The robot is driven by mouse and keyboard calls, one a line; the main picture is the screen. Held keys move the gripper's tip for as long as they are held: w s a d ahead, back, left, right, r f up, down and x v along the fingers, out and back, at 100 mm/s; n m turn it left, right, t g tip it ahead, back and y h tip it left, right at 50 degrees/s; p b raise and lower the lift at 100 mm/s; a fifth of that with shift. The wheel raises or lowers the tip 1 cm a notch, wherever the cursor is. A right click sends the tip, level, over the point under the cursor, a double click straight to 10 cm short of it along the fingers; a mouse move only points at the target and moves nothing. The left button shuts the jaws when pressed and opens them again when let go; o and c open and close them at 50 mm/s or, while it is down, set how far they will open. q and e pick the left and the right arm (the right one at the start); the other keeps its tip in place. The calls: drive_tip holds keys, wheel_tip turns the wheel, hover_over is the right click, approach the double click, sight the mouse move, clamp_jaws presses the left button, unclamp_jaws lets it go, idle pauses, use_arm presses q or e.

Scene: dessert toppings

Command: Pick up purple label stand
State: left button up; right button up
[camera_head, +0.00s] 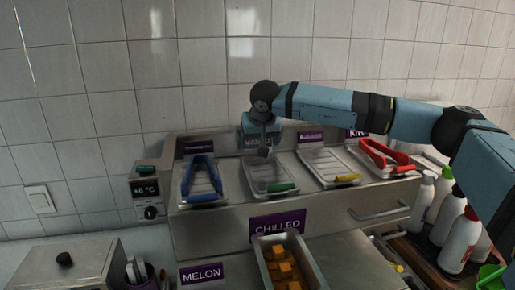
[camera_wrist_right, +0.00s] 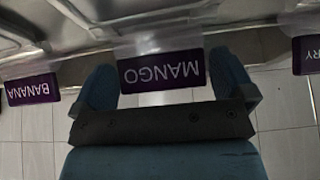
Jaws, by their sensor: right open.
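A purple label stand reading MANGO (camera_wrist_right: 161,70) appears upside down in the right wrist view, between the two fingers of my right gripper (camera_wrist_right: 164,85). The fingers are apart, one on each side of the label; I cannot tell whether either touches it. In the head view my right gripper (camera_head: 261,140) points down at the rear edge of the topping counter and mostly covers this label. Other purple label stands are a BANANA one (camera_wrist_right: 33,89), one ending in RY (camera_wrist_right: 306,55), MELON (camera_head: 203,273) and CHILLED (camera_head: 278,225). My left gripper is not in view.
Trays with blue tongs (camera_head: 203,178), green-tipped tongs (camera_head: 281,187), yellow-tipped tongs (camera_head: 347,178) and red tongs (camera_head: 381,154) lie in front of the labels. A tiled wall (camera_head: 120,100) stands close behind. White bottles (camera_head: 459,242) stand at the right.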

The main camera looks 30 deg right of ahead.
drive_tip(key=x, duration=0.3)
drive_tip(key=shift+w+r, duration=0.1)
drive_tip(key=c, duration=0.7)
drive_tip(key=shift+r, duration=0.15)
wheel_tip(320, 180, up, 26)
drive_tip(key=p, duration=0.4)
